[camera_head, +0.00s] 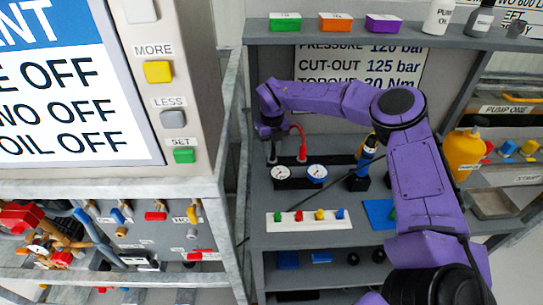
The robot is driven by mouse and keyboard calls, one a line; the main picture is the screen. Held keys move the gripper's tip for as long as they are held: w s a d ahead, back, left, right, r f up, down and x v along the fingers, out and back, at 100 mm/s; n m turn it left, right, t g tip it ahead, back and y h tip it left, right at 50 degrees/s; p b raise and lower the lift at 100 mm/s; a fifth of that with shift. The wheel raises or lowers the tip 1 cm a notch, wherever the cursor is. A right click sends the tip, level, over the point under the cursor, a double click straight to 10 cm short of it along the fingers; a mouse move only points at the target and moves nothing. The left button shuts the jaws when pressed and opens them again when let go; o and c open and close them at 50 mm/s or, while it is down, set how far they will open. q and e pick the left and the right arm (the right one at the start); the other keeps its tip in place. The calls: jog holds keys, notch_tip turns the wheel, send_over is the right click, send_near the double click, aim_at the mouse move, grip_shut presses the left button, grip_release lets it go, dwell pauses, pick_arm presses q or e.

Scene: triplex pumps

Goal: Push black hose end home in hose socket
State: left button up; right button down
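My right arm is purple and reaches in from the lower right. Its dark gripper (272,154) points down at the back left of the grey bench shelf, just left of a curved red hose (302,140). The fingers are too small and dark to show whether they are open or hold anything. A thin black line, perhaps the black hose (318,193), runs slantwise from the white strip towards a black stand. I cannot make out the black hose end or the hose socket for certain. My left gripper is not in view.
Two round white gauges (281,172) stand below the gripper. A white strip (285,224) holds several coloured pegs. A blue and yellow tool (367,152) stands upright near my forearm. A grey-framed control panel (183,100) rises at left, and a shelf with coloured blocks (334,23) hangs above.

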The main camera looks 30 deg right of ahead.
jog(key=shift+r+p, duration=2.1)
jog(key=shift+r, duration=0.95)
